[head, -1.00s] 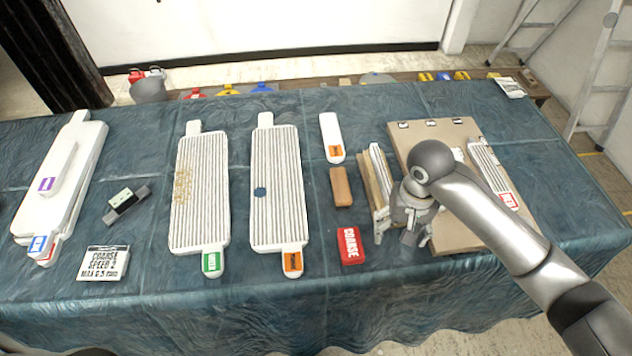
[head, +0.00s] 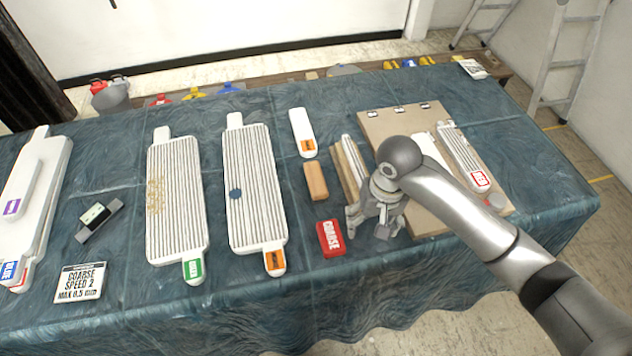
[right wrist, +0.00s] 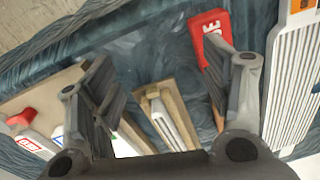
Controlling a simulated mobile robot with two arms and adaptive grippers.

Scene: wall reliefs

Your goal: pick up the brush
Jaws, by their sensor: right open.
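I cannot tell for sure which object is the brush. A plain brown block (head: 316,181) lies between the ridged white panels and the wooden holder. A red block marked COARSE (head: 330,238) lies nearer the front edge and also shows in the right wrist view (right wrist: 209,42). My right gripper (head: 370,226) is open and empty, just right of the red block and in front of the wooden holder (head: 342,176). In the right wrist view the holder, with a pale strip in it (right wrist: 170,120), shows between the open fingers. My left gripper is not in view.
Ridged panels with green (head: 175,205) and orange (head: 253,190) tags lie left of centre. A tan board (head: 395,123) carrying white pieces lies on the right, partly under my arm. A COARSE SPEED 2 sign (head: 81,282) lies front left. The cloth's front strip is mostly clear.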

